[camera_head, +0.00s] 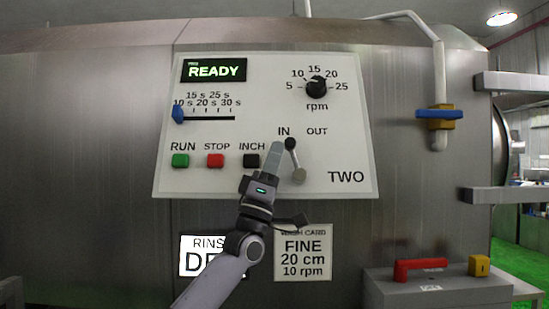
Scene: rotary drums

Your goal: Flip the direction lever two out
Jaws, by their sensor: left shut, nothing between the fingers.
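The direction lever (292,147) is on the white control panel (225,120) marked TWO. The OUT label (317,131) is to the knob's upper right. My left gripper (277,148) is shut and empty, its fingertips just left of the lever, close to the knob. I cannot tell whether they touch. My right gripper is not in view.
A green RUN button (180,161), red STOP button (215,161) and black INCH button (251,161) are left of the lever. A rpm dial (316,86) is above. A blue slider (178,114) is at left. A red handle (420,268) sits on a grey box at lower right.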

